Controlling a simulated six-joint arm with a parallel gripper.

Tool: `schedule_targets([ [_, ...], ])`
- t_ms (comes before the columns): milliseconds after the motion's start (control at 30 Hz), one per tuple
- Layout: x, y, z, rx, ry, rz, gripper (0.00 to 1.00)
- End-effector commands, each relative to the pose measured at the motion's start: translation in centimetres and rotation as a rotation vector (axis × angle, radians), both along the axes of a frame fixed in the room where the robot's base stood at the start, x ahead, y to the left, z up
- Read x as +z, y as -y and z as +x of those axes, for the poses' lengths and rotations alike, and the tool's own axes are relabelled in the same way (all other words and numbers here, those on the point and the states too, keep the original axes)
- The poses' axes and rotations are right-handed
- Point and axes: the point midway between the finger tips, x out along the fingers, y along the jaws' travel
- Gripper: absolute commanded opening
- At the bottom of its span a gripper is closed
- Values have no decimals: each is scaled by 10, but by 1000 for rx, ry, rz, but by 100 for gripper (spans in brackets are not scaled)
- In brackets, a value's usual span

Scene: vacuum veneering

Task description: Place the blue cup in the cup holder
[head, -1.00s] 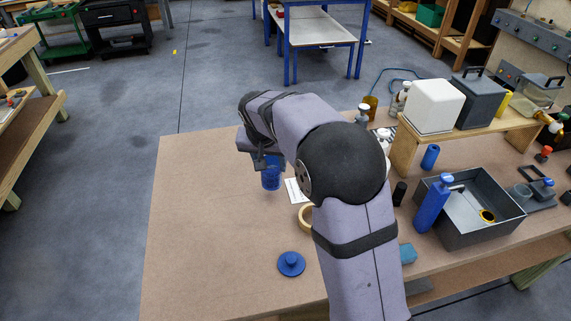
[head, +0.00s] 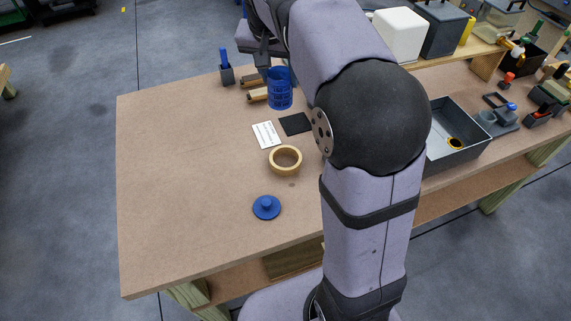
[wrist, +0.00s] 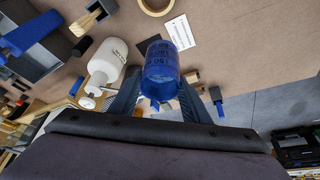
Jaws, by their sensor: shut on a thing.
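The blue cup (head: 280,92) is translucent with dark graduation marks. It is held roughly upright near the far edge of the table, beyond the white card. My gripper (wrist: 160,98) is shut on the cup (wrist: 161,62), one finger on each side. My gripper is partly hidden behind my arm in the head view. I cannot tell for certain which thing is the cup holder. A pale tan ring (head: 285,160) lies flat in the middle of the table.
A white card (head: 267,134), a black square (head: 296,124) and a blue knobbed disc (head: 266,207) lie on the table. A grey bin (head: 466,160) is right of my arm. The table's left part is clear.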

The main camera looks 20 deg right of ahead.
Motion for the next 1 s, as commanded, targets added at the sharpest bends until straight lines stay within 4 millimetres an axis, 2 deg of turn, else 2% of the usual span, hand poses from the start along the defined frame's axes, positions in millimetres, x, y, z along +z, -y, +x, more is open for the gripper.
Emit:
schedule_targets([
  [33, -2, 1, -14, 2, 0, 0, 17],
  [133, -11, -1, -34, 26, -1, 0, 17],
  [433, -52, -10, -67, 131, -1, -1, 17],
  [833, -55, -11, -69, 223, -1, 0, 17],
  [1000, -74, -11, -69, 222, -4, 0, 17],
])
